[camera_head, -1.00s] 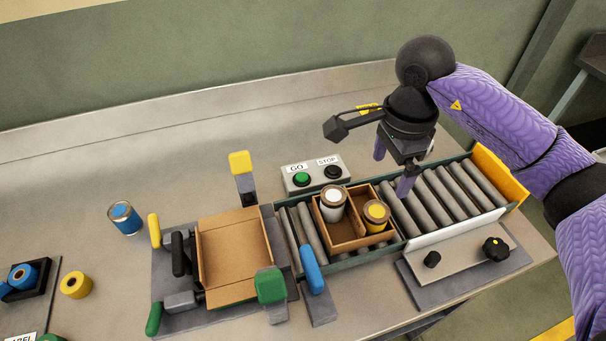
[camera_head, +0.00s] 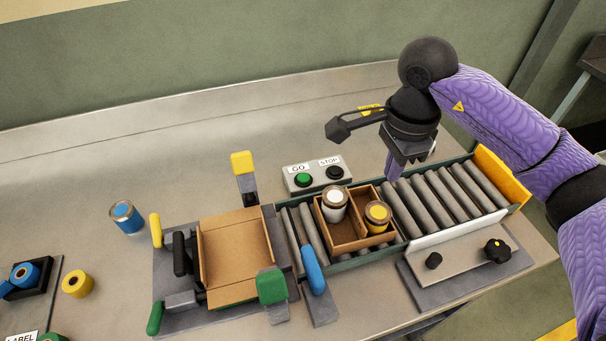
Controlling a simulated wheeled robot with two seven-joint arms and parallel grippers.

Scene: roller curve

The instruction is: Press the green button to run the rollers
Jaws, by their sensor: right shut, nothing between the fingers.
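The green button (camera_head: 303,180) sits under a GO label on a grey control box (camera_head: 318,178) behind the rollers. A black button (camera_head: 334,172) under a STOP label is beside it. The rollers (camera_head: 437,194) run in a dark green frame, and a divided cardboard box (camera_head: 347,231) stands on their left part. It holds a white jar (camera_head: 333,205) and a yellow jar (camera_head: 377,215). My right gripper (camera_head: 393,172) is shut and empty, pointing down above the rollers, to the right of the buttons and apart from them. My left gripper is not in view.
An open cardboard tray (camera_head: 235,248) sits left of the rollers among clamps with yellow, green and blue (camera_head: 314,270) handles. A plate with black knobs (camera_head: 496,250) is in front of the rollers. Table behind is clear.

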